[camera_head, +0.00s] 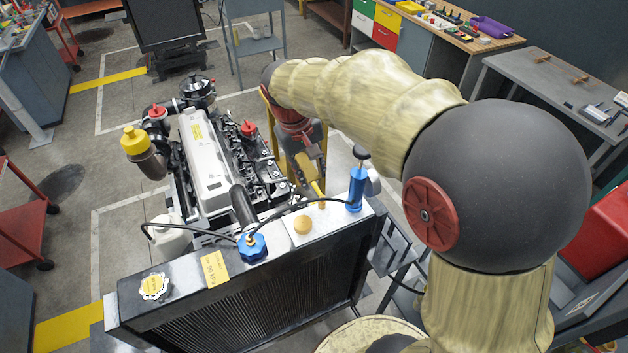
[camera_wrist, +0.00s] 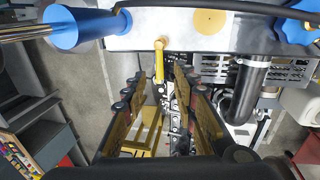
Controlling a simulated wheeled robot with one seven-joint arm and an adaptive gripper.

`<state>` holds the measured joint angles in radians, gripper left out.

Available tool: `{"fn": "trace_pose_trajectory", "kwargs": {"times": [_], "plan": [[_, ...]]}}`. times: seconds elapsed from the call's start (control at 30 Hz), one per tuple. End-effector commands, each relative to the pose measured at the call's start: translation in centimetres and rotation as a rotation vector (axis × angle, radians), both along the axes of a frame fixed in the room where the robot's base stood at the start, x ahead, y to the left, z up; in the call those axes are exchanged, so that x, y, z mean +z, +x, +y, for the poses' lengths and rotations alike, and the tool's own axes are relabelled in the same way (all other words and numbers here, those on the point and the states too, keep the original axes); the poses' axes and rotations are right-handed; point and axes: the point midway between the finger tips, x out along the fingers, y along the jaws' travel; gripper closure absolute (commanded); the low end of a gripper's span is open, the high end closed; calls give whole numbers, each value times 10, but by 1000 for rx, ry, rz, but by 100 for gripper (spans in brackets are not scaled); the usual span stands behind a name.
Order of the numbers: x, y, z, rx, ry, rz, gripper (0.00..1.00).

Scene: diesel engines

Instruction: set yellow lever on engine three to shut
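The engine (camera_head: 208,165) has a white cover and a black radiator (camera_head: 250,290) in front; no engine number is readable. The yellow lever (camera_head: 318,190) is small and stands just behind the radiator's top tank, left of the blue cylinder (camera_head: 357,187). In the wrist view the yellow lever (camera_wrist: 159,65) has a rounded end against the tank's edge. My gripper (camera_wrist: 162,84) is open, with a finger on either side of the line to the lever. The lever lies just beyond the fingertips, and contact is not clear. In the head view my gripper (camera_head: 312,172) hangs behind the lever, partly hidden.
A black hose (camera_head: 243,205) and a blue cap (camera_head: 252,246) with a thin cable lie near the lever. A workbench (camera_head: 440,40) stands behind on the right.

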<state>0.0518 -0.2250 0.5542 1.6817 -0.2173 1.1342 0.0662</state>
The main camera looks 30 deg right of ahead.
Motion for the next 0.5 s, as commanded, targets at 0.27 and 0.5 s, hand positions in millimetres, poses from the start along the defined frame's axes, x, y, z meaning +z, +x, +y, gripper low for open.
{"fn": "trace_pose_trajectory", "kwargs": {"times": [0.27,0.5], "plan": [[54,1,11,1,1,-3,71],[74,1,15,0,1,0,71]]}}
